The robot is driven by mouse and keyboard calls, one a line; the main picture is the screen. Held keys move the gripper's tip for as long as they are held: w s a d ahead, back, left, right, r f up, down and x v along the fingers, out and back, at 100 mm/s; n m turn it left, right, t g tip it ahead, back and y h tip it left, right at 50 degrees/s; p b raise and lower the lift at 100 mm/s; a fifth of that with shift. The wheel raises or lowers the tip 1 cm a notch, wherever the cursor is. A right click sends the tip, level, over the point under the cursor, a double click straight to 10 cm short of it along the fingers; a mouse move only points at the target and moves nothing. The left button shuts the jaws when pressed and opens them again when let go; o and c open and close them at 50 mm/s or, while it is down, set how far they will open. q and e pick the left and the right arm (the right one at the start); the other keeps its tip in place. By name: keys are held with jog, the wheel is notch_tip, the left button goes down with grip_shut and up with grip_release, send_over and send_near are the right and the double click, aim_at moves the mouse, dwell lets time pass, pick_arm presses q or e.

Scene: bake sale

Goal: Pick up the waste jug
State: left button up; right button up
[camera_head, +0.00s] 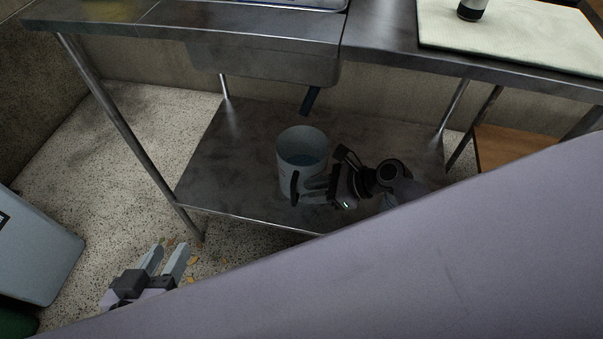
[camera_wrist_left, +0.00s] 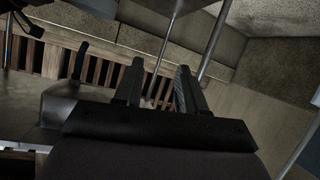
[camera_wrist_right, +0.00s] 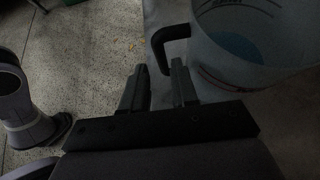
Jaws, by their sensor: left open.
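The waste jug (camera_head: 303,146) is a pale translucent bucket-like jug with a dark handle (camera_head: 294,186). It stands upright on the metal lower shelf under the sink and holds some bluish liquid. In the right wrist view the jug (camera_wrist_right: 262,40) fills the upper right, its dark handle (camera_wrist_right: 172,33) just ahead of my fingertips. My right gripper (camera_head: 315,190) is at the handle side of the jug, fingers apart; the handle's free end appears near the gap between them, contact unclear. My left gripper (camera_head: 174,255) is open and empty over the floor, left of the shelf.
The metal shelf (camera_head: 225,185) has bare room left of the jug. The steel table (camera_head: 230,40) with its sink basin (camera_head: 260,62) hangs above, and a table leg (camera_head: 125,130) stands at the left. A grey bin (camera_head: 35,250) is at the far left.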

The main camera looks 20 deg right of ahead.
pick_arm(q)
jog(key=shift+w+d+f+h+b, duration=0.15)
jog(key=shift+d+h+b, duration=0.2)
jog(key=shift+d+b, duration=0.25)
jog(key=shift+w+d+f+h+b, duration=0.15)
jog(key=shift+d+h+b, duration=0.2)
jog(key=shift+d+b, duration=0.15)
pick_arm(e)
jog(key=x, duration=0.4)
jog(key=shift+w+a+f, duration=0.15)
jog(key=shift+w+f, duration=0.05)
grip_shut()
jog(key=shift+w+r, duration=0.1)
